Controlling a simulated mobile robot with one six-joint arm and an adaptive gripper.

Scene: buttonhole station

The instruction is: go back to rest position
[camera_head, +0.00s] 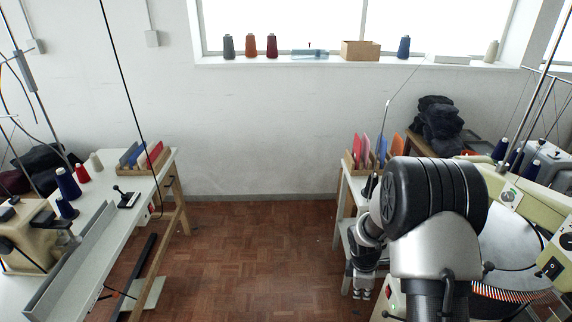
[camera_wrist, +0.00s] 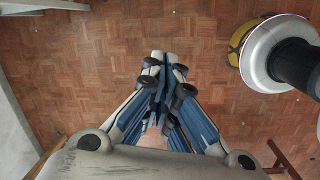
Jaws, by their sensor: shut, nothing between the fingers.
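My gripper (camera_wrist: 163,75) is shut and empty in the wrist view, with its fingertips together. It points down over the brown parquet floor (camera_wrist: 130,40). In the head view my arm hangs at the right, and my gripper (camera_head: 361,290) shows small and low beside the right table, partly hidden by the arm. Nothing is held in it.
A table (camera_head: 152,190) with a sewing machine stands at the left. Another table (camera_head: 346,188) with colored folders and a machine stands at the right. The parquet floor between them is clear. Thread cones and a cardboard box (camera_head: 360,50) stand on the windowsill.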

